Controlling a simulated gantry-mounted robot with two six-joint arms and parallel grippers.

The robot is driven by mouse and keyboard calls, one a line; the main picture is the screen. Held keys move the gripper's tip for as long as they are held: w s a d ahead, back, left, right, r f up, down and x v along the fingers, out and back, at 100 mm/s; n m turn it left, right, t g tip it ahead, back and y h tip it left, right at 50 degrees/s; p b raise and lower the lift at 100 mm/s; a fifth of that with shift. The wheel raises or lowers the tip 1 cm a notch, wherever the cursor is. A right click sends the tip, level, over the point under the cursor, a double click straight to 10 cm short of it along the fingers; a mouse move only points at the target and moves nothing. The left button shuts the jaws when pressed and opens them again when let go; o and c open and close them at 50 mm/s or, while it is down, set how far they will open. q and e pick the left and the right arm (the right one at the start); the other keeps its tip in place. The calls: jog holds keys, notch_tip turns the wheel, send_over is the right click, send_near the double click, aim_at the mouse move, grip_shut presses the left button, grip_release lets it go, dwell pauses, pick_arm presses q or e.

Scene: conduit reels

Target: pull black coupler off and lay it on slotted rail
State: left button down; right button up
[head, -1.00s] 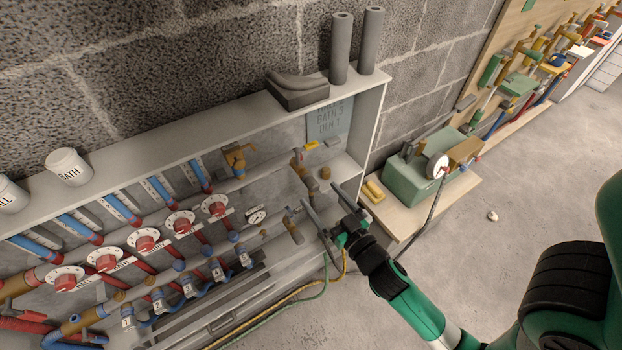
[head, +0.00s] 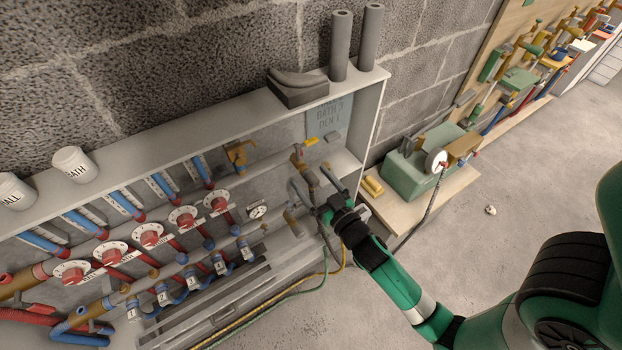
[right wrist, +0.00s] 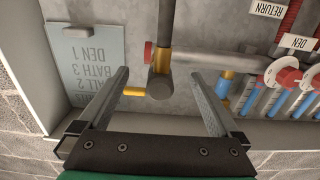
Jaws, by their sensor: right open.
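I cannot clearly pick out a black coupler. A dark grey round fitting (right wrist: 160,86) sits at the pipe's end, beside a red cap (right wrist: 149,53) and a yellow lever (right wrist: 134,91) in the right wrist view. My right gripper (head: 308,174) is open, its fingers reaching into the right end of the cabinet. In the right wrist view its fingertips (right wrist: 160,72) stand apart on either side of the fitting, with gaps showing. A light grey ledge with long dark slots, probably the slotted rail (head: 252,294), runs along the cabinet's bottom. My left gripper is not in view.
Red dials (head: 151,235), pipes and valves crowd the cabinet left of my gripper. Its right side wall (head: 371,115) stands close by. Yellow and green cables (head: 310,285) hang below. A green box (head: 416,168) stands on a side bench. Open floor lies at lower right.

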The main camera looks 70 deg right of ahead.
aim_at(315, 185)
dwell(0.7)
grip_shut()
dwell(0.5)
jog(key=shift+s+a, duration=0.1)
jog(key=shift+a, duration=0.05)
jog(key=shift+b+v, duration=1.5)
jog(key=shift+v, duration=1.4)
jog(key=shift+r, duration=0.1)
